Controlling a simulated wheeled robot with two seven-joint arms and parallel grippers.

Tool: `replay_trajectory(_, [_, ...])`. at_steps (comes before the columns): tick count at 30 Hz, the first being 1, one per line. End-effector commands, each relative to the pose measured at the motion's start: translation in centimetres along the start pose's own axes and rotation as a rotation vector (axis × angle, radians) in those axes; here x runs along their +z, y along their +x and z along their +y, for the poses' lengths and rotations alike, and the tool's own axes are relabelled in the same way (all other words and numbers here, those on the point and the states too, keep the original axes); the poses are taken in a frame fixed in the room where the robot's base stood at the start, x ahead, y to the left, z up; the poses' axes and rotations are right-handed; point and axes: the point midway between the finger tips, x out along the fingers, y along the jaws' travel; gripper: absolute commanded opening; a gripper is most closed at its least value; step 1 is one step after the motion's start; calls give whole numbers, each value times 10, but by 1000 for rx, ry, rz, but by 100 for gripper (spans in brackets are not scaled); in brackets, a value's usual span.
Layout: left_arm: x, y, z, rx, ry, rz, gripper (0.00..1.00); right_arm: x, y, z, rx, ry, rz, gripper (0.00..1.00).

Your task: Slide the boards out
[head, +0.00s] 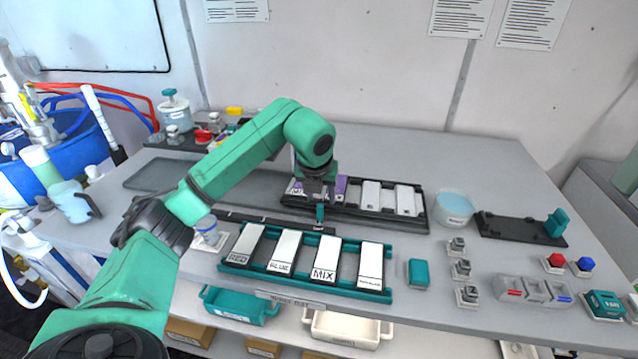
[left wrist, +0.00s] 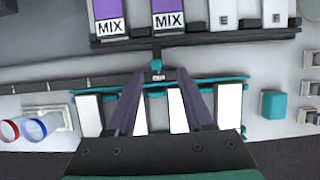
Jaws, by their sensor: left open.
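My left gripper (head: 318,190) is above the table between two racks, pointing down. In the left wrist view its two fingers (left wrist: 157,85) are apart with no object clearly held. A small teal tab (head: 320,212) stands just below the fingers; it also shows near the fingertips in the left wrist view (left wrist: 157,58). Contact cannot be told. The front teal rack (head: 305,281) holds several white boards, one labelled MIX (head: 325,259). The back black rack (head: 428,217) holds purple-topped MIX boards (left wrist: 109,18) and white boards marked E (head: 370,195). My arm partly hides the purple ones.
A dark rail (head: 275,222) lies between the racks. A teal block (head: 419,273), small grey blocks (head: 461,268) and a round tub (head: 454,206) stand to the right. A black tray (head: 515,228) lies farther right. The table behind the back rack is clear.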

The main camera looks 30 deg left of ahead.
Motion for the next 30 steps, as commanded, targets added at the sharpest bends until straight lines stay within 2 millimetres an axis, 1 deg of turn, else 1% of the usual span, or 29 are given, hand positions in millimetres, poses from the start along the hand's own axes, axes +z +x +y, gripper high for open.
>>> replay_trajectory(1, [1, -12, 0, -2, -1, -6, 52, 0, 6, 0, -1, 0, 0, 50])
replay_trajectory(6, [0, -57, -1, -2, 1, -6, 52, 1, 12, -3, -3, 0, 1, 50])
replay_trajectory(10, [0, -78, -2, -2, 1, -3, 52, 0, 14, -5, -7, 1, 1, 50])
replay_trajectory(14, [0, -84, -2, -1, 1, 0, 52, 0, 14, -6, -8, 1, 2, 50])
replay_trajectory(30, [0, -84, -2, -1, 1, 0, 52, -2, 13, -4, -5, 0, 5, 50])
